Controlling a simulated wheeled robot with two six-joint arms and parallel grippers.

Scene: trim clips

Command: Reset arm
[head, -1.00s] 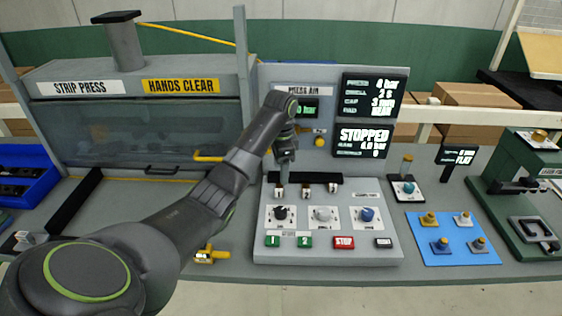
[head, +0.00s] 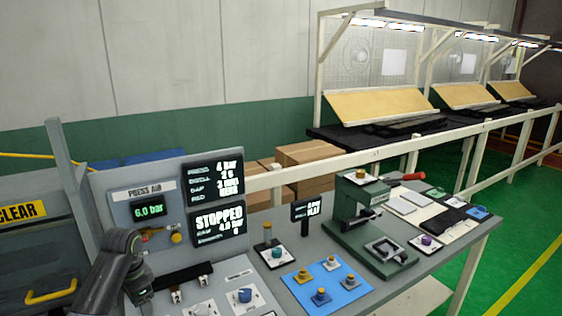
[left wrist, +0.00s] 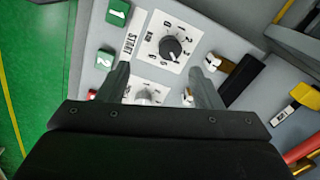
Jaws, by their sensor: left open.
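My left arm shows at the lower left of the head view, in front of the press air panel (head: 120,205); its fingertips are hidden there. In the left wrist view my left gripper (left wrist: 162,86) is open and empty, its two fingers pointing at the control box. Between and beyond the fingers are a black dial (left wrist: 171,48) on a white numbered plate and a grey knob (left wrist: 147,95). Whether the fingers touch anything cannot be told. My right gripper is in neither view.
The display reads STOPPED (head: 219,218). A blue mat (head: 325,291) with several knobs, a green fixture (head: 372,240) and a small knob stand (head: 277,258) occupy the bench to the right. Green buttons (left wrist: 117,12) lie beside the left finger. Open green floor (head: 520,250) is beyond the bench.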

